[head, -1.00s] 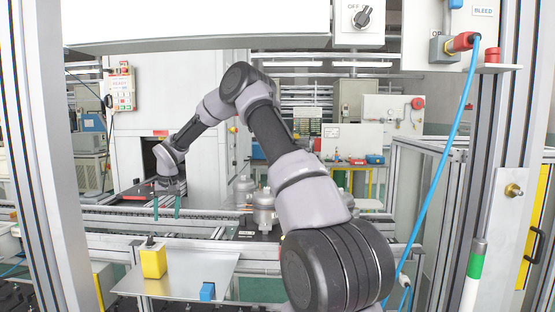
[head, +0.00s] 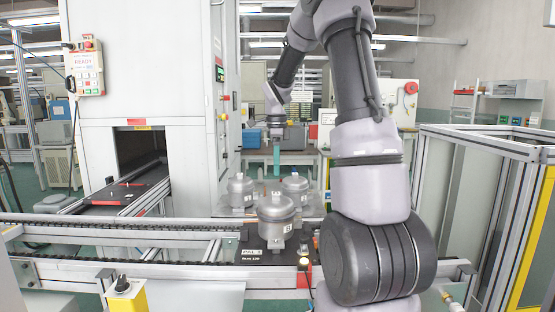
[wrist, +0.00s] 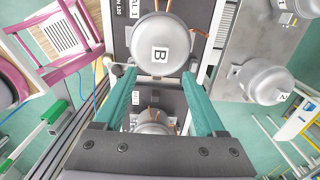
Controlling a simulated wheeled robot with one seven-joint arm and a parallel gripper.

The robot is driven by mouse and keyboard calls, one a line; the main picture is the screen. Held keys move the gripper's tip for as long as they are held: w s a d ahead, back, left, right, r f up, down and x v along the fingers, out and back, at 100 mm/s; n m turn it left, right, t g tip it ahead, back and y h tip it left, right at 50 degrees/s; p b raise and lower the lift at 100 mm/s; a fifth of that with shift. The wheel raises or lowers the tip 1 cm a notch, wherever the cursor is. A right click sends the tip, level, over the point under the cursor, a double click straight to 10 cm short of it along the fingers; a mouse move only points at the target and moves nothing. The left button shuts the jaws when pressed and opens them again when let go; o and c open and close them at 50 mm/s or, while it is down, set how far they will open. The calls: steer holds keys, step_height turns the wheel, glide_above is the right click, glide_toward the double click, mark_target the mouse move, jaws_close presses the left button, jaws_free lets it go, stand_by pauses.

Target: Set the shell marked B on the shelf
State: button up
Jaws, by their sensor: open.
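The shell marked B (wrist: 160,45) is a grey metal dome with a white label, standing on a dark pallet in the wrist view. In the head view it appears to be the front shell (head: 276,212), though its letter is not readable there. My gripper (wrist: 159,73) has its teal fingers apart, with nothing held. In the wrist view the fingertips lie just below shell B in the picture; in the head view my gripper (head: 276,165) is above and behind the shells. I cannot tell for sure which surface is the shelf.
A conveyor (head: 120,230) runs across the front. A yellow box (head: 126,294) stands at the front left.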

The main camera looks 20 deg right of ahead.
mark_target(276, 193)
step_height(276, 193, down, 9)
stand_by(0.3)
jaws_close()
stand_by(1.4)
steer(key=shift+r, duration=0.1)
stand_by(1.5)
steer(key=c, duration=0.9)
jaws_free()
jaws_close()
